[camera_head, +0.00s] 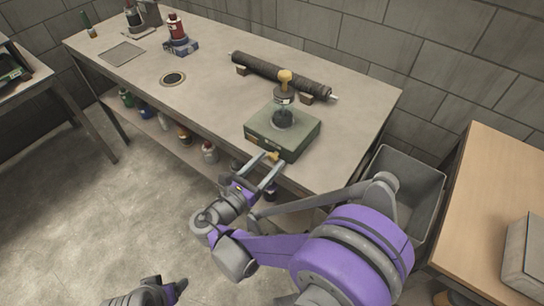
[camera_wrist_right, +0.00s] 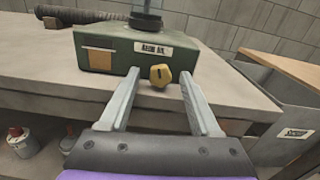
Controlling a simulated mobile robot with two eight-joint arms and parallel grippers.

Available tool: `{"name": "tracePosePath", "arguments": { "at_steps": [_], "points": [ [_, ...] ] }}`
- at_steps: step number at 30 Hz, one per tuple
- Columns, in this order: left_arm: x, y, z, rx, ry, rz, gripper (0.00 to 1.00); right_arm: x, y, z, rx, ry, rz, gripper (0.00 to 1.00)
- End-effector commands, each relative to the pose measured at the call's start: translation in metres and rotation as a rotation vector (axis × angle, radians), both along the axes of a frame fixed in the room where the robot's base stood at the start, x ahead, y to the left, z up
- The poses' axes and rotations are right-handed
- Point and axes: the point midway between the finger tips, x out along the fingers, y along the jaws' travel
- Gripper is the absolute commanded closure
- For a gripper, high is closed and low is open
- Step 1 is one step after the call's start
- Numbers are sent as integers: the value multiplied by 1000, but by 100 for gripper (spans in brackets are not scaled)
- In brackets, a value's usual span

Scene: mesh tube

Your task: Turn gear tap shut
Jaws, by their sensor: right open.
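The tap is a small yellow knob (camera_head: 272,155) on the front face of a green box (camera_head: 296,131) at the table's front edge. In the right wrist view the tap (camera_wrist_right: 160,75) shows a dark slot on its face, between my two fingertips. My right gripper (camera_head: 267,164) is open in front of the box, its fingers to either side of the tap and apart from it in the picture. I cannot tell whether the tips reach past it. Part of my left arm's end (camera_head: 152,294) shows at the bottom edge; its fingers are not clear.
A red-labelled bottle (camera_head: 176,28) stands farther left. Bottles and jars (camera_head: 209,152) sit below the table. A grey bin (camera_head: 425,179) stands right.

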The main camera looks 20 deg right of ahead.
Motion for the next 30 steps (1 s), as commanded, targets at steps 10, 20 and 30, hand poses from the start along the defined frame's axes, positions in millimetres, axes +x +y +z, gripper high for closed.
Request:
{"name": "tracePosePath", "arguments": {
  "at_steps": [10, 20, 30],
  "points": [
    [0, 0, 0, 0, 0, 0, 29, 0, 0, 0, 0, 0, 0, 47],
    [0, 0, 0, 0, 0, 0, 29, 0, 0, 0, 0, 0, 0, 100],
    [0, 0, 2, 0, -1, 0, 29, 0, 0, 1, 84, -108, 0, 100]
  ]
}}
